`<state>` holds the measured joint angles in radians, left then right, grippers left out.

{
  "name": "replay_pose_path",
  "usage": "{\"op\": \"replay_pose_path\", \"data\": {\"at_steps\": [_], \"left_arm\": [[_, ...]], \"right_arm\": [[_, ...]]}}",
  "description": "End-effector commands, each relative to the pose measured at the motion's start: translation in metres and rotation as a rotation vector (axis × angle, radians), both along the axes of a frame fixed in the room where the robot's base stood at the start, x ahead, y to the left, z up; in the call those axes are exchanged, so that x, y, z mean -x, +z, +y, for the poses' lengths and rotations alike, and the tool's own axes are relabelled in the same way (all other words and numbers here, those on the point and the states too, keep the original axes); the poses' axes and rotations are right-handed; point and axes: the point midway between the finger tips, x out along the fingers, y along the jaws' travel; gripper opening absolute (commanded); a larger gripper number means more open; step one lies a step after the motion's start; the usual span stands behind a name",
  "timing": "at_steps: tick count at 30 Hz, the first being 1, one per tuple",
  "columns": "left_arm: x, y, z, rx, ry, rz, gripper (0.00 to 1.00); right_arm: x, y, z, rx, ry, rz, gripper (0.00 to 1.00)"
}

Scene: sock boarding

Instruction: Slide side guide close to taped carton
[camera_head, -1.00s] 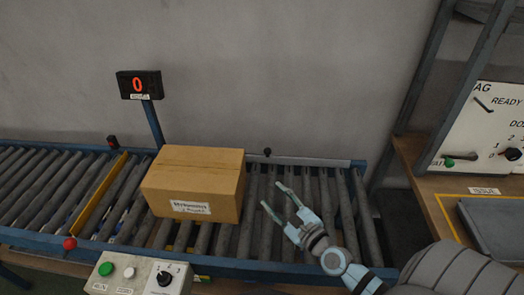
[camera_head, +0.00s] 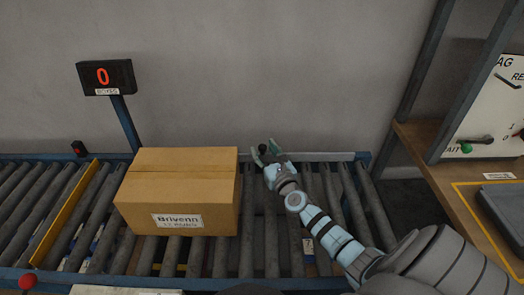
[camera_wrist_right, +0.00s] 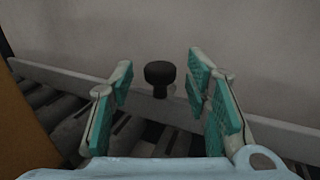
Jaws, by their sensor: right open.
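The carton (camera_head: 178,192) stands closed on the roller conveyor with a label on its front; its edge also shows at the left of the right wrist view (camera_wrist_right: 18,125). The side guide (camera_head: 318,157) is a grey rail along the conveyor's far side, partly hidden behind the carton. Its black knob (camera_wrist_right: 160,76) stands up from the rail, and in the head view the knob (camera_head: 262,149) is at my fingertips. My right gripper (camera_head: 264,157) is open, with the knob between its fingers in the wrist view, apparently not gripped. My left gripper is not in view.
A yellow bar (camera_head: 62,215) crosses the rollers left of the carton. A wooden bench (camera_head: 440,185) with a control panel (camera_head: 497,110) is at the right. Bare rollers (camera_head: 345,200) lie right of the carton.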

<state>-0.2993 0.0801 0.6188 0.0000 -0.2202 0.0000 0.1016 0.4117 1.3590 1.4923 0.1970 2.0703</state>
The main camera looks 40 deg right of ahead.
Motion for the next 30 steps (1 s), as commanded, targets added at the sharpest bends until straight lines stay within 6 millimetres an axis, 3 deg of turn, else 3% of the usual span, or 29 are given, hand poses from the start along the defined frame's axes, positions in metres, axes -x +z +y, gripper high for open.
{"op": "replay_pose_path", "data": {"at_steps": [5, 13, 14, 22, 30], "left_arm": [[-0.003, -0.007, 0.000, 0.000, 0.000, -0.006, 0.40], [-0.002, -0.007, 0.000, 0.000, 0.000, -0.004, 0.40], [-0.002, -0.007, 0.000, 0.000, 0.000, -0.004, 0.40], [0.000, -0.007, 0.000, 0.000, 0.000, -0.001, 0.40], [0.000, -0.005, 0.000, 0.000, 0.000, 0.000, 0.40]], "right_arm": [[-0.016, -0.001, -0.004, 0.001, 0.000, 0.000, 0.44], [-0.018, 0.000, -0.005, 0.002, 0.001, 0.001, 0.44], [-0.018, 0.000, -0.005, 0.002, 0.001, 0.001, 0.42], [-0.018, 0.000, -0.005, 0.002, 0.001, 0.001, 0.00], [-0.017, 0.000, -0.003, 0.003, 0.001, 0.002, 0.00]]}}
